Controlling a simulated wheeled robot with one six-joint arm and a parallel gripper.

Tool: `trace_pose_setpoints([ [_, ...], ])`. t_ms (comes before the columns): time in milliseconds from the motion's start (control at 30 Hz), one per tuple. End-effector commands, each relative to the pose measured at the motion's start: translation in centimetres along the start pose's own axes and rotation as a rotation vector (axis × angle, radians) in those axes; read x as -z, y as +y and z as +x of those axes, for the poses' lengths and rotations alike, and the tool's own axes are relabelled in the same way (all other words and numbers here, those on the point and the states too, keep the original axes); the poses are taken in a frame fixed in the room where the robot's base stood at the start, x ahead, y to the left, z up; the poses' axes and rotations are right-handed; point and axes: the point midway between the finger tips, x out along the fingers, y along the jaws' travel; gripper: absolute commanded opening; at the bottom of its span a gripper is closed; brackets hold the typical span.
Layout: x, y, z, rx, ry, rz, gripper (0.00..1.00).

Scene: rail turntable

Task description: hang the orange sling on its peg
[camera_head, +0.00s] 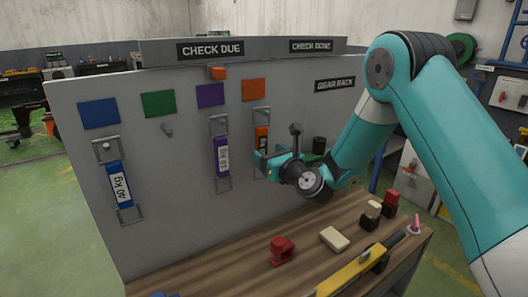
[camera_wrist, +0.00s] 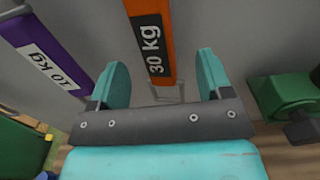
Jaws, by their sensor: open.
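The orange sling (camera_head: 262,137), with a black 30 kg label, hangs upright against the grey board below the orange square (camera_head: 254,89). A grey metal end fitting shows at its top; the peg behind it is not clearly visible. In the wrist view the orange sling (camera_wrist: 169,70) runs down between the fingers, with its lower metal ring below it. My gripper (camera_head: 268,160) is at the sling's lower part, partly hiding it. The wrist view shows my gripper (camera_wrist: 162,62) open, with a gap between each finger and the sling.
A purple sling (camera_head: 222,157) and a blue sling (camera_head: 119,185) hang to the left. The green square (camera_head: 158,104) has a bare peg (camera_head: 167,130) below it. A green item (camera_wrist: 285,97) is close to my right finger. A red object (camera_head: 282,250) and pale block (camera_head: 334,239) occupy the bench.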

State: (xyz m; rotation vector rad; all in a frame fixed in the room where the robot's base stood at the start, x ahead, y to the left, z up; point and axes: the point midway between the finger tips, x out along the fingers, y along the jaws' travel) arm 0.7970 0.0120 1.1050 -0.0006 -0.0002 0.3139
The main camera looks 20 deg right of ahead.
Motion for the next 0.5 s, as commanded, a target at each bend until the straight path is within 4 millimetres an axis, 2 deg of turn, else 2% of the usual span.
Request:
trace_pose_setpoints([
  [500, 0.2, 0.0, -2.0, 0.0, 0.0, 0.0, 0.72],
])
